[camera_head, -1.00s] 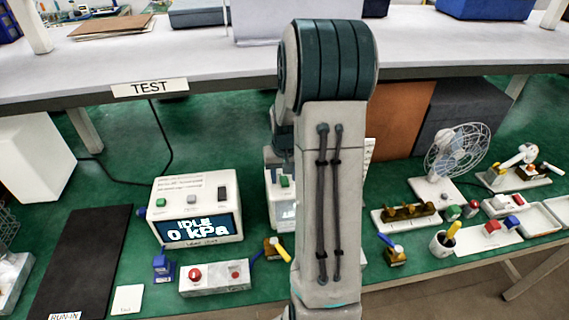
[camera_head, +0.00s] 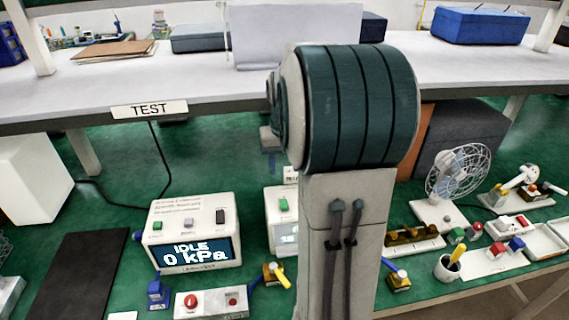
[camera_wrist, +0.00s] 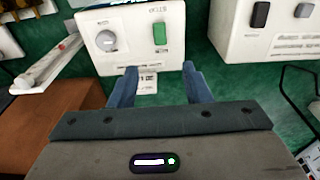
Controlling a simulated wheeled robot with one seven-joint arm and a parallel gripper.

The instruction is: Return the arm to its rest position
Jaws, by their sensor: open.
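My arm rises through the middle of the head view and hides part of the bench behind it. My gripper (camera_wrist: 160,88) shows in the wrist view with its two blue fingers apart and nothing between them. A white box with a grey knob and a green switch (camera_wrist: 130,38) lies just beyond the fingertips in that view. In the head view the same kind of white box with a green switch (camera_head: 281,218) stands partly behind my arm. The fingers are not clearly visible in the head view.
A tester reading "IDLE 0 kPa" (camera_head: 193,232) stands left of my arm. A red-button box (camera_head: 211,303) is in front of it. A fan (camera_head: 458,172), a pen cup (camera_head: 447,267) and a brass-coloured block rack (camera_head: 414,238) are at right. A white shelf (camera_head: 220,90) spans the back.

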